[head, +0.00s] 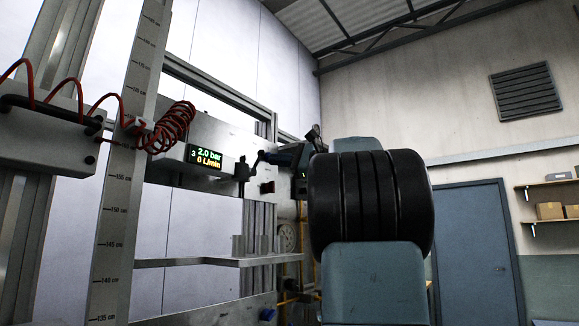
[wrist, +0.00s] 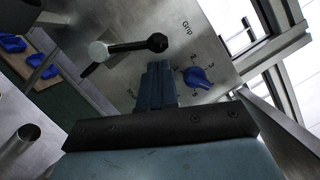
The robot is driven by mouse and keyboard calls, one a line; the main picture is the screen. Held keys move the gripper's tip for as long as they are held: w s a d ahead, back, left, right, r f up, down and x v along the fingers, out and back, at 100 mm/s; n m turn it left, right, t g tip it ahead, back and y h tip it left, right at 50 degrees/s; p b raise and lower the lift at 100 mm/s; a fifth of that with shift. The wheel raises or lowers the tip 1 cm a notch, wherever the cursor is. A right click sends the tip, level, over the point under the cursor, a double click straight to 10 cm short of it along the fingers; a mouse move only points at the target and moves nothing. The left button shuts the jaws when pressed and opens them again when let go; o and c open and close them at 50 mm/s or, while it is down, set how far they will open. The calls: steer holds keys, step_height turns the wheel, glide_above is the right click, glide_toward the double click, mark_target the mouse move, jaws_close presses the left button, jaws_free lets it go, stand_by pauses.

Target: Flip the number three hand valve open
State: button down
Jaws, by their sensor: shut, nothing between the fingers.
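The hand valve (head: 241,171) is a dark fitting with a short lever, just right of a display (head: 207,158) that reads 3, 2.0 bar and 0 L/min. In the wrist view a lever (wrist: 130,47) has a pale hub at its left and a black ball end at its right. My gripper (head: 272,157) is right of the valve, close to the lever's end. Its blue fingers (wrist: 157,72) are together and empty, just below the ball end in the wrist view. I cannot tell whether they touch the lever.
A blue knob (wrist: 197,78) with numbers around it sits right of my fingers. A coiled red hose (head: 172,128) hangs at left, by an upright scale (head: 129,160). A metal shelf (head: 205,261) runs below.

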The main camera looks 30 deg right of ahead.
steer(key=shift+a+r, duration=0.15)
steer(key=shift+a, duration=0.25)
steer(key=shift+w, duration=0.1)
